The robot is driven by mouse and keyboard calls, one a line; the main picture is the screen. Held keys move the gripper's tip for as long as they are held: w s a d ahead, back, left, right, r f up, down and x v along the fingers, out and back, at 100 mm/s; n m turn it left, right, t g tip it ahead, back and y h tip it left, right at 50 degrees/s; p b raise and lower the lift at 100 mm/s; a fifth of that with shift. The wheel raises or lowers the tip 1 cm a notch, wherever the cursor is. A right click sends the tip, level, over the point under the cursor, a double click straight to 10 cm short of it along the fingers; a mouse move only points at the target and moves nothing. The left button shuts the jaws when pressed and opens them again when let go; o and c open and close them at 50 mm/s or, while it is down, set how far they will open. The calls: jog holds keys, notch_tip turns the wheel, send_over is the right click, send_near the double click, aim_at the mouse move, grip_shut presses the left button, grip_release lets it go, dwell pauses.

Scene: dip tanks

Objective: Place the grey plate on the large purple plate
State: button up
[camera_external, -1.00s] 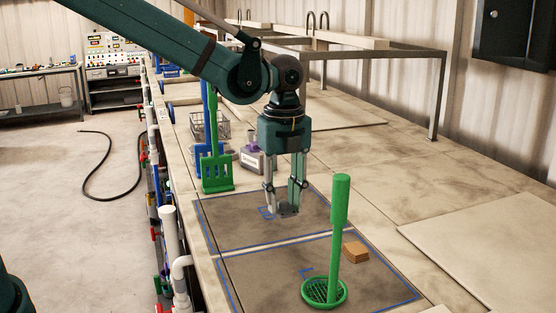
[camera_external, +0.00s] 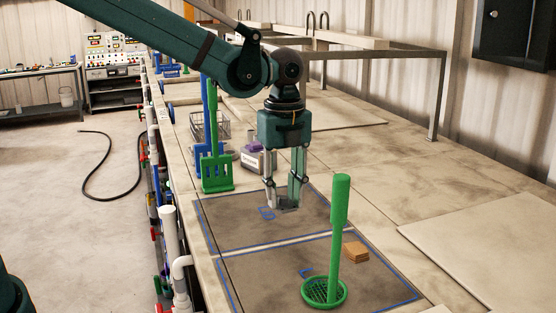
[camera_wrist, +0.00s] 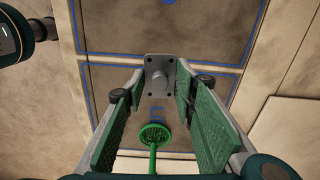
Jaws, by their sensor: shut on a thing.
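My gripper (camera_external: 283,205) points down above the far blue-outlined panel. It is shut on the grey plate (camera_external: 289,205), which sits between the fingertips. In the wrist view the grey plate (camera_wrist: 150,91) has holes at its corners and a round boss in the middle, with the fingers of my gripper (camera_wrist: 160,80) on both sides. The plate appears a little above the panel, though the gap is hard to judge. I cannot make out a large purple plate; only a small purple item (camera_external: 254,148) shows behind the gripper.
A green strainer with an upright handle (camera_external: 340,215) stands on the near blue-outlined panel (camera_external: 270,268). A small orange-brown stack (camera_external: 355,252) lies beside it. Green (camera_external: 217,172) and blue racks, a wire basket (camera_external: 209,129) and a grey container stand behind. The right-hand worktop is clear.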

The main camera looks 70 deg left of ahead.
jog(key=w+a+r, duration=0.2)
jog(key=w+a, duration=0.1)
jog(key=a, duration=0.3)
jog(key=w+a+r, duration=0.1)
jog(key=w+a, duration=0.2)
jog(key=a, duration=0.3)
notch_tip(320, 180, up, 7)
jog(key=p, duration=0.2)
send_over(258, 145)
jog(key=a, duration=0.2)
jog(key=shift+w+a+m, duration=0.2)
jog(key=shift+w+m, duration=0.2)
jog(key=shift+f+p, duration=0.5)
jog(key=shift+f, duration=2.65)
jog(key=shift+f, duration=1.85)
